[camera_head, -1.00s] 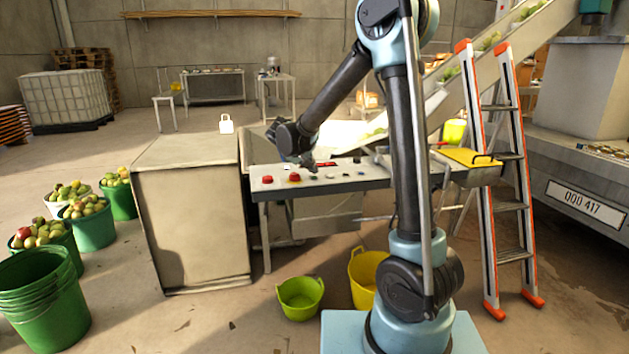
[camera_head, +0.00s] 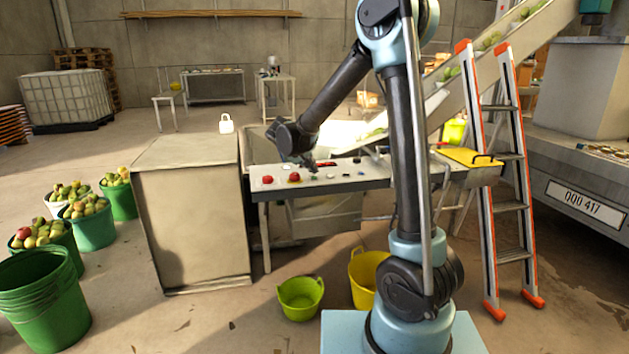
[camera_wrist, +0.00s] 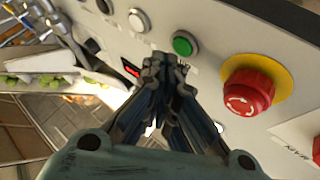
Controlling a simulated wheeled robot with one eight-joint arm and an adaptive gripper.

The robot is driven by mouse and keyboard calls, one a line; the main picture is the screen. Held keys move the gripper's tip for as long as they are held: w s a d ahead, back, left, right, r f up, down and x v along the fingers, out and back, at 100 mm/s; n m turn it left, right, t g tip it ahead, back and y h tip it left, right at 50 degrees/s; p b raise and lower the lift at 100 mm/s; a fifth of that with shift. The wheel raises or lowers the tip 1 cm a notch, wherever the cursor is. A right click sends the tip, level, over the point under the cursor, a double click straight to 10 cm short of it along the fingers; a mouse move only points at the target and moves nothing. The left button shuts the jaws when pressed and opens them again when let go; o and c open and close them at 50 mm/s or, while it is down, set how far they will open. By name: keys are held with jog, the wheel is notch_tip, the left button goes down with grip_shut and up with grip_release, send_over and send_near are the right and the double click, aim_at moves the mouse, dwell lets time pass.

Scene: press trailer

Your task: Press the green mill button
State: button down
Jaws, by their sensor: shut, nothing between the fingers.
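The green button (camera_wrist: 184,44) sits in a pale ring on the control panel (camera_wrist: 215,25), just beyond my fingertips in the wrist view. My gripper (camera_wrist: 166,64) is shut and empty, its dark fingers pointing at the panel. The tips lie just below and left of the green button in that view; I cannot tell whether they touch the panel. In the head view my gripper (camera_head: 310,163) is over the panel (camera_head: 345,184), and the button is too small there to make out surely.
A red emergency stop on a yellow disc (camera_wrist: 248,92) is right of the green button. A white button (camera_wrist: 139,20) and a red-lit switch (camera_wrist: 131,68) are to the left. In the head view, a large box-shaped cabinet (camera_head: 190,220) stands left of the panel and a ladder (camera_head: 507,180) right.

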jog(key=shift+f, duration=0.15)
jog(key=shift+f, duration=0.2)
jog(key=shift+f, duration=0.4)
dwell(0.8)
jog(key=shift+r, duration=0.8)
jog(key=shift+r, duration=2.5)
